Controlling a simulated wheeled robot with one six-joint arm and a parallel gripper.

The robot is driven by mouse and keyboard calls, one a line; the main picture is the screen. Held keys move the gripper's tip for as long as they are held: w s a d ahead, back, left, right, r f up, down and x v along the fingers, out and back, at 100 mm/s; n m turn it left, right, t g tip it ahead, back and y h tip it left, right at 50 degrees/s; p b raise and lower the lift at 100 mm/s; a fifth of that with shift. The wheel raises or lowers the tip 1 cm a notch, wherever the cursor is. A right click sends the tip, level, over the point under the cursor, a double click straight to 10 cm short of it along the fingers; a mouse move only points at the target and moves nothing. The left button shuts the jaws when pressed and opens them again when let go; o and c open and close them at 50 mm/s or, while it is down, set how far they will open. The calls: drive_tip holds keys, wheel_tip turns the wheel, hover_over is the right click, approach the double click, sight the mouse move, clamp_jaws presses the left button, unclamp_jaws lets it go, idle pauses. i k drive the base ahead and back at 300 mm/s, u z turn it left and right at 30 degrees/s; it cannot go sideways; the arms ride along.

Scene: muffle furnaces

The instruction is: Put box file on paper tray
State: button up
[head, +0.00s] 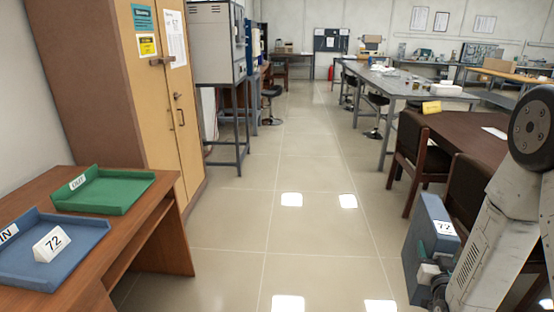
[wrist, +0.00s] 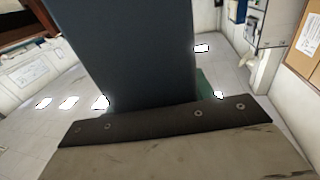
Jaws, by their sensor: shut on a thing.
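A blue box file (head: 428,245) with a white number label is held upright at the lower right of the head view. My gripper (head: 432,272) is shut on it, above the floor and apart from the desk. In the wrist view the box file (wrist: 125,50) fills the upper middle as a dark slab, held at my gripper (wrist: 150,122). A green paper tray (head: 105,192) marked OUT and a blue paper tray (head: 85,240) marked IN lie on the wooden desk at left. The blue tray holds a white sign reading 72.
The wooden desk (head: 155,222) stands at lower left, beside a tan cabinet (head: 150,75). Open tiled floor (head: 280,230) lies between it and the brown table (head: 465,133) with chairs at right. A grey furnace (head: 212,45) on a metal stand is farther back.

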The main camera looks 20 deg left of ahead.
sight(110, 192)
drive_tip(key=i, duration=3.4)
drive_tip(key=u, duration=4.1)
